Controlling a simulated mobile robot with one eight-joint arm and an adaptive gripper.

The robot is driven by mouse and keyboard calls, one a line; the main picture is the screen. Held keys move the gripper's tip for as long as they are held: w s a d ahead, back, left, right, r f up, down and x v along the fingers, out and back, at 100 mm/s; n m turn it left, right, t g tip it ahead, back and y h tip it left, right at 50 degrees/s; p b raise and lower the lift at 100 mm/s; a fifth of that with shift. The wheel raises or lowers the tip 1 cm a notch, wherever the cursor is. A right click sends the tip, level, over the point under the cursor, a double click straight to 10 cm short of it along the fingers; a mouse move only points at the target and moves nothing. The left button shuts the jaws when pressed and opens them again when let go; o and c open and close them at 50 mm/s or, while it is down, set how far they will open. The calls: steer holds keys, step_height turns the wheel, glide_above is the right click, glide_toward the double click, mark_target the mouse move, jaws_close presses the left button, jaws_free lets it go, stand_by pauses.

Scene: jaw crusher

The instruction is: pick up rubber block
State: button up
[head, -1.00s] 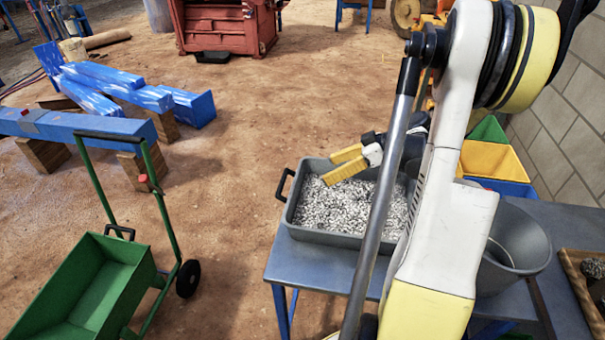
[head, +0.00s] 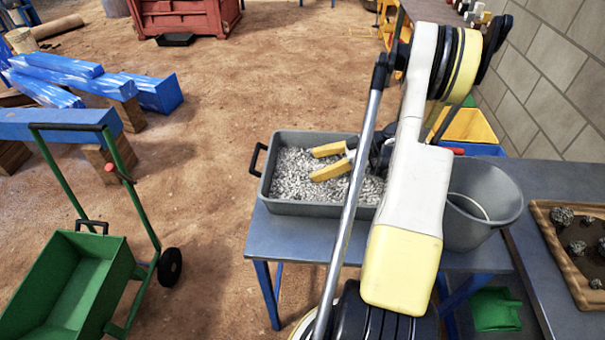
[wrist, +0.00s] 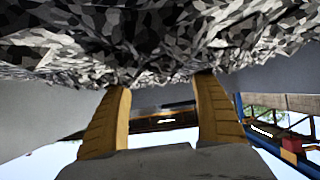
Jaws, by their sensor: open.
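I cannot make out a rubber block in either view. My gripper (head: 314,164) is over the grey tray (head: 327,208) of crushed grey stone (head: 295,180), with its two yellow fingers apart and nothing visible between them. In the wrist view the gripper (wrist: 160,82) is open. Its fingertips are close against the stone surface (wrist: 150,45), which fills the top of that picture. Whether they touch the stone is unclear. My arm hides the right part of the tray.
The tray stands on a blue-grey table (head: 262,238). A grey bucket (head: 505,195) and a wooden tray with dark rocks (head: 545,235) are to the right. A green cart (head: 95,285) stands left on open dirt floor. A block wall (head: 560,70) bounds the right.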

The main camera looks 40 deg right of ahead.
mark_target(304, 169)
steer(key=b+x, duration=0.1)
steer(key=x, duration=0.3)
steer(key=shift+w+a+f, duration=0.2)
steer(key=shift+w+f, duration=0.05)
steer(key=shift+w, duration=0.05)
steer(key=shift+r, duration=0.1)
steer(key=c, duration=1.3)
step_height(304, 169, up, 10)
steer(key=p, duration=0.3)
steer(key=shift+p, duration=0.3)
steer(key=w+a+r+m+h, duration=0.1)
steer(key=w+a+r, duration=0.15)
steer(key=a, duration=0.25)
steer(key=w+a+r+t, duration=0.1)
steer(key=w+a, duration=0.3)
steer(key=w+a+r+m+h, duration=0.1)
steer(key=w+a+r, duration=0.15)
steer(key=a, duration=0.25)
steer(key=a+r+m, duration=0.1)
steer(key=a+r, duration=0.1)
steer(key=a, duration=0.3)
steer(key=a+r+m+t+h, duration=0.1)
steer(key=a+r, duration=0.2)
steer(key=a, duration=0.2)
steer(key=a+r+h, duration=0.1)
steer(key=a+r, duration=0.1)
steer(key=a, duration=0.3)
steer(key=shift+w+a+r+m, duration=0.25)
steer(key=shift+a+r+m, duration=0.15)
